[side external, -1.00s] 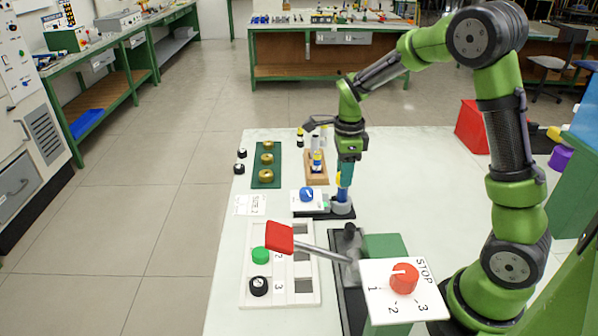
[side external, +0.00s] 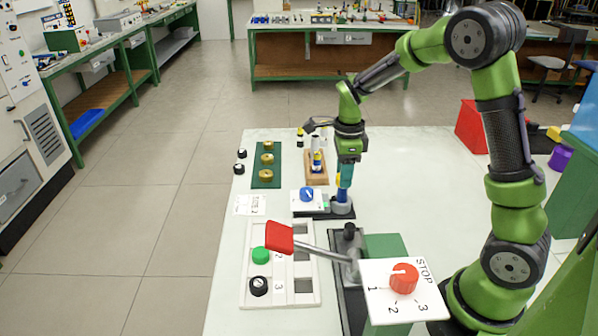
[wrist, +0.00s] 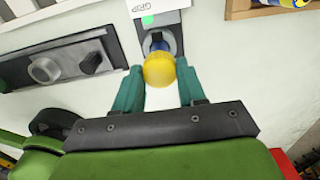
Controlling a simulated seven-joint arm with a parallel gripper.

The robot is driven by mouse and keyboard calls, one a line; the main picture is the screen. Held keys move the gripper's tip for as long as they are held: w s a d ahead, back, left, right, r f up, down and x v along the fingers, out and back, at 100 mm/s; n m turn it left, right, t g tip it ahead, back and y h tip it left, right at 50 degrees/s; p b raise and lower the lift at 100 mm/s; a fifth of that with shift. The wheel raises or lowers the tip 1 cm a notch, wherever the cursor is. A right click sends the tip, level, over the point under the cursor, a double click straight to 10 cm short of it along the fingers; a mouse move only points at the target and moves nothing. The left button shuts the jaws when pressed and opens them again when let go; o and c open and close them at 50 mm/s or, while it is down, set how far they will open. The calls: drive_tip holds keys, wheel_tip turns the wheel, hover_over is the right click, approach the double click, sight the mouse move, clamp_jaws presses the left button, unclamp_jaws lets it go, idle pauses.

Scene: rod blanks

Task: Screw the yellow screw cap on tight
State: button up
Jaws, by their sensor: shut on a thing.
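The yellow screw cap (wrist: 159,69) is between the teal fingers of my gripper (wrist: 160,78) in the wrist view. My gripper is shut on it. In the side view my gripper (side external: 345,181) points straight down, and its fingers hide the cap. Below the cap a blue body (side external: 343,197) stands upright in a round grey holder (side external: 342,208) on a dark base. The blue part shows only a little behind the cap in the wrist view (wrist: 160,46). I cannot tell how far the cap is down on its thread.
A white card with a blue knob (side external: 306,195) stands just left of the holder. A red-handled lever (side external: 280,238) and a STOP dial (side external: 404,279) are in front. A wooden stand (side external: 317,172) with a blue-and-yellow piece is behind.

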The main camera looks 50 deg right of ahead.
drive_tip(key=shift+f, duration=0.2)
drive_tip(key=o, duration=1.5)
drive_tip(key=shift+r, duration=0.1)
drive_tip(key=shift+r, duration=0.1)
drive_tip(key=shift+r, duration=3.95)
drive_tip(key=shift+c, duration=0.3)
